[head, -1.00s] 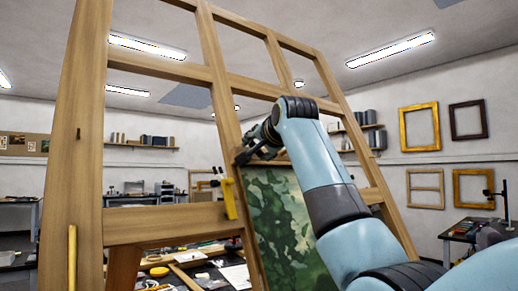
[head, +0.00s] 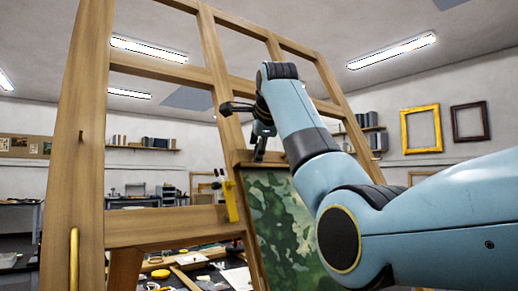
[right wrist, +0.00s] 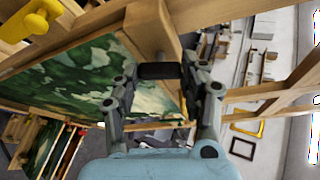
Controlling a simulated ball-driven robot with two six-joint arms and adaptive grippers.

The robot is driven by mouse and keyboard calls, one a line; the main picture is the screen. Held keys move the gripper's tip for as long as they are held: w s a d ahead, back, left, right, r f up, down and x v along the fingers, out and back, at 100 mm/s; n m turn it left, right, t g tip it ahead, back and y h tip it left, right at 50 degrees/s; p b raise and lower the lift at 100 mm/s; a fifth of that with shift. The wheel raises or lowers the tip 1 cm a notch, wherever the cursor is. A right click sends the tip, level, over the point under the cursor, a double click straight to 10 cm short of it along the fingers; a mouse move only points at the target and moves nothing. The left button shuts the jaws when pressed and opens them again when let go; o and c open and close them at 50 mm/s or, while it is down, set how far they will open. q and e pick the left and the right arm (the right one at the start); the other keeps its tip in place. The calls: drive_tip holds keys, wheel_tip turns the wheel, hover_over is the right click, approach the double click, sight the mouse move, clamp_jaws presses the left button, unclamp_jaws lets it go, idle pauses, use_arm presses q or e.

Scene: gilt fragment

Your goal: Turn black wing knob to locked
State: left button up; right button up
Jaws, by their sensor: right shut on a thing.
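My right gripper (head: 242,132) is at the easel's middle post, just above the top edge of the green painting (head: 283,225). In the right wrist view, my right gripper's two grey fingers are closed on a black block-shaped piece, the black wing knob (right wrist: 160,71), in front of the wooden post. One finger is on each side of it. In the head view I cannot tell the knob apart from the dark fingers, and its locked mark is not visible. My left gripper is not in view.
The wooden easel (head: 80,150) fills the left and middle. A yellow handle (head: 231,201) sits on its lower crossbar and also shows in the right wrist view (right wrist: 32,18). A gold frame (head: 420,128) and a dark frame (head: 469,122) hang on the back wall.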

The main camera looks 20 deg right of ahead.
drive_tip(key=m+g, duration=0.1)
drive_tip(key=m, duration=0.2)
drive_tip(key=m+g+y, duration=0.1)
drive_tip(key=m, duration=0.2)
drive_tip(key=shift+w+d+r+g+y, duration=0.15)
drive_tip(key=shift+d+r+g+y, duration=0.05)
drive_tip(key=shift+g+y, duration=0.1)
drive_tip(key=m+g+y, duration=0.1)
drive_tip(key=m+y, duration=0.1)
drive_tip(key=m, duration=0.3)
drive_tip(key=shift+w+d, duration=0.1)
drive_tip(key=shift+d, duration=0.05)
drive_tip(key=shift+g+y, duration=0.3)
drive_tip(key=o, duration=1.2)
drive_tip(key=shift+c, duration=0.2)
